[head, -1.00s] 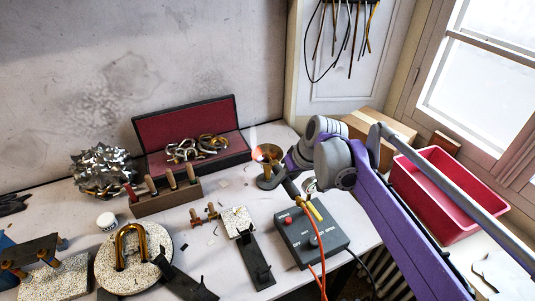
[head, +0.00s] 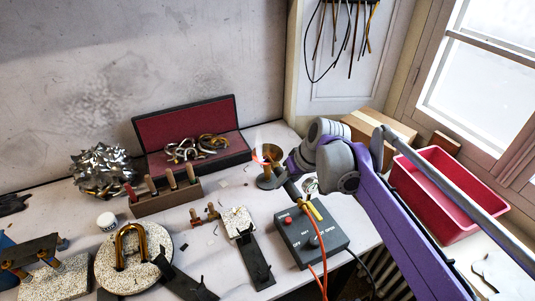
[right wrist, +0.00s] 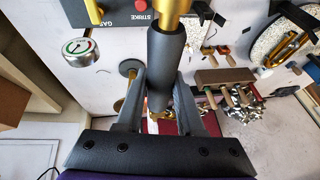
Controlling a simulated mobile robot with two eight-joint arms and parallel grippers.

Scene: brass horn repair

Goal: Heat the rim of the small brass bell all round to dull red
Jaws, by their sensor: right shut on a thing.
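The small brass bell (head: 272,152) stands mouth up on a dark round base at the back right of the bench. An orange-red glow shows at the left of its rim, with a pale flame above it; I cannot tell how far round the glow reaches. My right gripper (head: 292,187) is shut on the torch, just in front and right of the bell. The torch's yellow part (head: 314,209) and orange hose show below the gripper. My left gripper is not in view.
A grey control box (head: 312,238) with a red button stands in front of the bell. An open red-lined case (head: 190,128) holding metal parts and a wooden tool rack (head: 165,197) stand left. A red bin (head: 450,195) and cardboard box (head: 378,128) stand right.

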